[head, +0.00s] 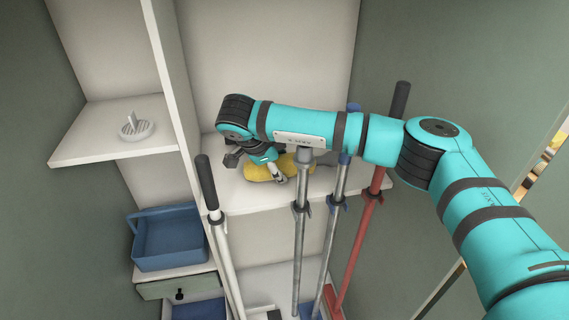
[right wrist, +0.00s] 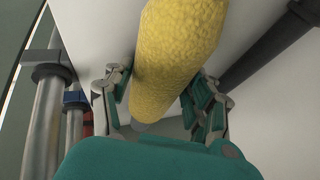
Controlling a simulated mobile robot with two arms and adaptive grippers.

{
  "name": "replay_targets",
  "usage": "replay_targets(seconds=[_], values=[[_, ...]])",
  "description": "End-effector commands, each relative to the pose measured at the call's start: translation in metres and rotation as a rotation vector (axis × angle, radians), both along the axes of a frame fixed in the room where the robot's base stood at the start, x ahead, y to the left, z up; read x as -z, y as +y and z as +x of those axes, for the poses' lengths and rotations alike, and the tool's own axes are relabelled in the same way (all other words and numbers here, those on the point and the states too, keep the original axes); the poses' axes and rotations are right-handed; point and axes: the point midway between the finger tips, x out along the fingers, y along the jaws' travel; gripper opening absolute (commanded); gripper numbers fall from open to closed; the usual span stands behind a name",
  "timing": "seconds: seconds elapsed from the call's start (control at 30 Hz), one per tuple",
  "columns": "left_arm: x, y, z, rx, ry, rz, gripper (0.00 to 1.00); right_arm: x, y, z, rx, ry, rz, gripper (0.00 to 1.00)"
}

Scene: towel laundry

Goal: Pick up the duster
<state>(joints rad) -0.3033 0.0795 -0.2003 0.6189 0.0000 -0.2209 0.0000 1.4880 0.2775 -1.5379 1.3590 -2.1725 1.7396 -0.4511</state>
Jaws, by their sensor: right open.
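The duster (head: 257,173), with a fluffy yellow head, lies on the middle shelf of the cabinet in the head view. My arm covers part of it. In the right wrist view the yellow head (right wrist: 177,45) runs from the top edge down between my fingers. My right gripper (right wrist: 162,100) is open, with one finger on each side of the duster. I cannot tell whether either finger touches it. In the head view the right gripper (head: 274,168) is at the duster, partly hidden by its own wrist. My left gripper is not in view.
Several long poles stand in front of the shelf (head: 245,202), including a white one (head: 222,240), grey ones (head: 300,235) and a red one (head: 362,230). A blue basket (head: 168,240) sits lower left. A round brush (head: 136,130) lies on the left shelf.

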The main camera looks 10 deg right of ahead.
Motion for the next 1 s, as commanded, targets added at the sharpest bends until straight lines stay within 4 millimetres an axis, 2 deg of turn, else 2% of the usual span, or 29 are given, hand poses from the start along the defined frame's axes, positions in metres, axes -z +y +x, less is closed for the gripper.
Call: replay_targets(seconds=[0.2, 0.5, 0.77, 0.87, 1.0], values=[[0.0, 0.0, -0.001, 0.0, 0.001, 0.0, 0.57, 0.001, 0.0, 0.0, -0.001, -0.001, 0.001, 0.57], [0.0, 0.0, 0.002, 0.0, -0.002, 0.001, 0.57, 0.0, 0.0, 0.0, -0.001, -0.001, 0.001, 0.18], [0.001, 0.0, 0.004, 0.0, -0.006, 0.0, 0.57, -0.002, 0.0, 0.0, -0.001, -0.002, 0.001, 0.18], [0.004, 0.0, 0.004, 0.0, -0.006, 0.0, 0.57, -0.012, 0.001, 0.001, 0.0, -0.004, 0.002, 0.18], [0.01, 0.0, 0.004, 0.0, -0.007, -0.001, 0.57, -0.038, 0.001, 0.001, 0.0, -0.006, 0.003, 0.18]])
